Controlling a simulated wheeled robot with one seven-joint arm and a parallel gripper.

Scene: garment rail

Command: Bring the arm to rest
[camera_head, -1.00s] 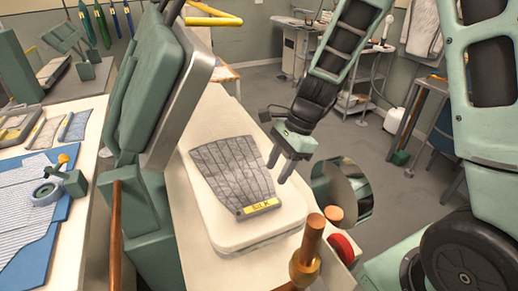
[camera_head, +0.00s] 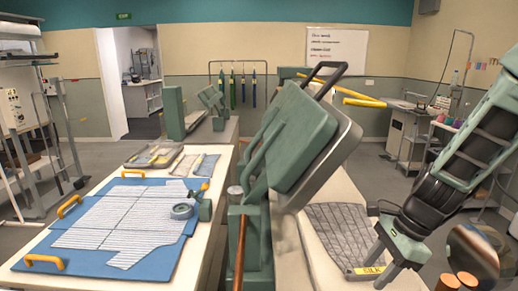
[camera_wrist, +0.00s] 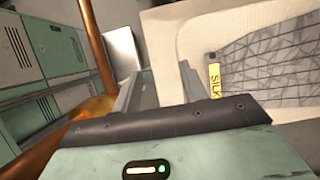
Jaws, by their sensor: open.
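My gripper (camera_head: 379,264) hangs at the right in the head view, fingers pointing down and to the left. It is open, with nothing seen between its fingers, which also show apart in the wrist view (camera_wrist: 160,72). A grey pleated cloth (camera_head: 340,230) lies flat on the white padded board of the press, beside the gripper. Its yellow "SILK" label (camera_head: 362,271) shows near the fingertips in the head view; it is also in the wrist view (camera_wrist: 214,80), right of the fingers. I cannot tell how high the fingers are above the board.
The green press head (camera_head: 295,140) stands raised and tilted, left of my arm. Left of it, a white table holds a blue board (camera_head: 60,250) with striped fabric and a tape roll (camera_head: 181,211). A copper post (camera_wrist: 97,45) stands left of the fingers in the wrist view.

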